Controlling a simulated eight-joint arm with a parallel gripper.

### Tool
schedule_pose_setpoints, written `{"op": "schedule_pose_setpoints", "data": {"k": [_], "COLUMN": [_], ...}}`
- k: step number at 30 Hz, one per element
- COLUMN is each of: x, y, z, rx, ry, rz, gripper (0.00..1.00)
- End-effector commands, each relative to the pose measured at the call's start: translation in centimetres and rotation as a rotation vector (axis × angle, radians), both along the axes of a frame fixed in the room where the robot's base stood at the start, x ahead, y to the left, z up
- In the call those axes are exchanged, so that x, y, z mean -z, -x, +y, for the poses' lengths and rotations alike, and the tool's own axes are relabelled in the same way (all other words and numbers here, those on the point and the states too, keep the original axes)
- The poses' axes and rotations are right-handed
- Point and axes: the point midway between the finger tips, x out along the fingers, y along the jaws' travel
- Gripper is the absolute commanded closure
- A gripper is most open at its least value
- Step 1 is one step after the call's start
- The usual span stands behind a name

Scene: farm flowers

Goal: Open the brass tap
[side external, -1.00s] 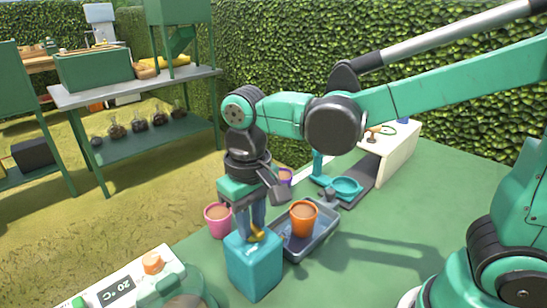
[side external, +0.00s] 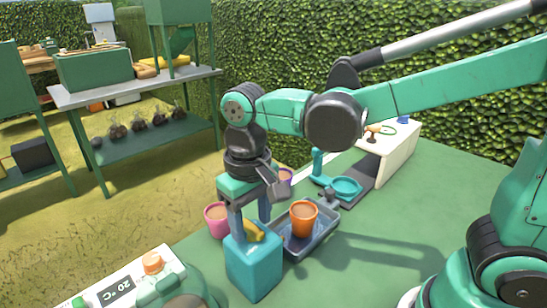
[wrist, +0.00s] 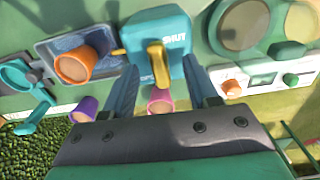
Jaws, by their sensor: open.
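The teal box (side external: 254,266) stands on the green table; the brass tap (side external: 252,231) is on it. In the wrist view, the brass handle (wrist: 157,55) runs down the teal face. "SHUT" is printed to the right of its upper end; its lower end partly covers a word starting "OP". A short brass spout (wrist: 118,52) sticks out left. My gripper (side external: 250,214) is open above the box, its fingers on either side of the handle with clear gaps in the wrist view (wrist: 162,75). I cannot tell the exact height between fingertips and handle.
An orange pot (side external: 303,219) stands in a grey-blue tray (side external: 322,235) beside the box. A pink pot (side external: 216,219) and a purple pot (side external: 286,178) stand close by. A control panel with an orange knob (side external: 152,262) is at front left. The table's right part is clear.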

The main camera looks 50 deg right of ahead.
Motion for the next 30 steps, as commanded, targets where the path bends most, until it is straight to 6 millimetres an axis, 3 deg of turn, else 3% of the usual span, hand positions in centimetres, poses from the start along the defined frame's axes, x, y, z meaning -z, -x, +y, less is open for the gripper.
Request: {"op": "schedule_pose_setpoints", "data": {"k": [13, 25, 30], "x": [-4.9, -5.3, -4.7], "y": [0.0, 0.0, 0.3], "z": [0.0, -0.1, -2.6], "rx": [0.000, 0.001, 0.005], "ry": [0.000, -0.002, -0.035], "rz": [0.000, -0.005, -0.121], "gripper": [0.47, 0.47, 0.47]}}
